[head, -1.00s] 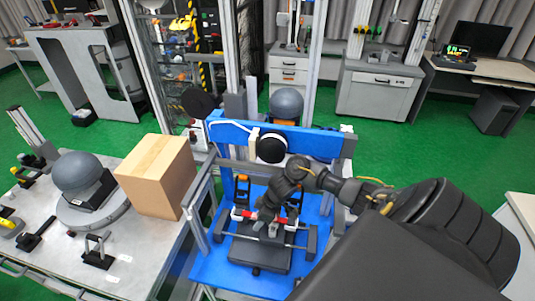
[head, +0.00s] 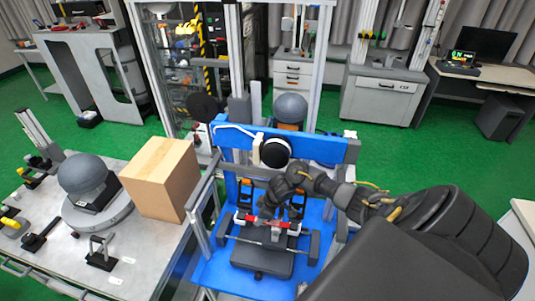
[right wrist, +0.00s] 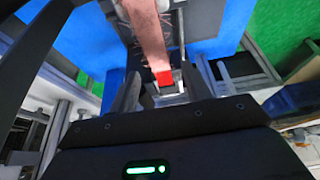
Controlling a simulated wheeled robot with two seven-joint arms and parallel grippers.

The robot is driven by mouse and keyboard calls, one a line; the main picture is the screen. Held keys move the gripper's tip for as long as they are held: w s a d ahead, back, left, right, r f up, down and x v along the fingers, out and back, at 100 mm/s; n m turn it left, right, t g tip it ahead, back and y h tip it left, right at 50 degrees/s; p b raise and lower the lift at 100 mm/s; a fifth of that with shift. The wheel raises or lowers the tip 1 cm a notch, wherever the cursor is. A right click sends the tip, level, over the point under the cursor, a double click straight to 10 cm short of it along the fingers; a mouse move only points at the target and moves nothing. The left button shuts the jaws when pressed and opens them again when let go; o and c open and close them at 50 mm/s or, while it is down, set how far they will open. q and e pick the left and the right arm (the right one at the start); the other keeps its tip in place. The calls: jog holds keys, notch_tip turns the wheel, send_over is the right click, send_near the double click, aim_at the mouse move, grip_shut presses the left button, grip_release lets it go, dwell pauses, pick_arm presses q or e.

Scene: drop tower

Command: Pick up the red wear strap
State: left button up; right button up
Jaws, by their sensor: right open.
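The red wear strap (head: 245,217) lies across the dark grey fixture inside the blue frame in the head view. Its middle is partly hidden by my right gripper (head: 276,222). In the right wrist view, a bright red piece (right wrist: 163,77) and a paler reddish band (right wrist: 146,35) run up between the fingers of my right gripper (right wrist: 163,92). The gripper is open, with its fingers on either side of the strap. I cannot tell whether they touch it. My left gripper is not in view.
The blue frame (head: 322,149) with a black round part stands behind the fixture. A cardboard box (head: 160,178) and a grey dome (head: 84,172) stand on the bench at left. Metal posts rise close to the left of the fixture.

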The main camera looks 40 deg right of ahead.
jog(key=shift+w+a+f, duration=0.15)
jog(key=shift+w+f, duration=0.15)
jog(key=shift+f, duration=0.35)
grip_shut()
jog(key=shift+r, duration=0.15)
jog(key=shift+r+p, duration=0.4)
jog(key=shift+p, duration=0.1)
jog(key=s+a+r+p, duration=0.4)
jog(key=s+a+r, duration=0.2)
jog(key=a+r, duration=0.6)
jog(key=shift+s+a, duration=0.2)
jog(key=shift+a, duration=0.1)
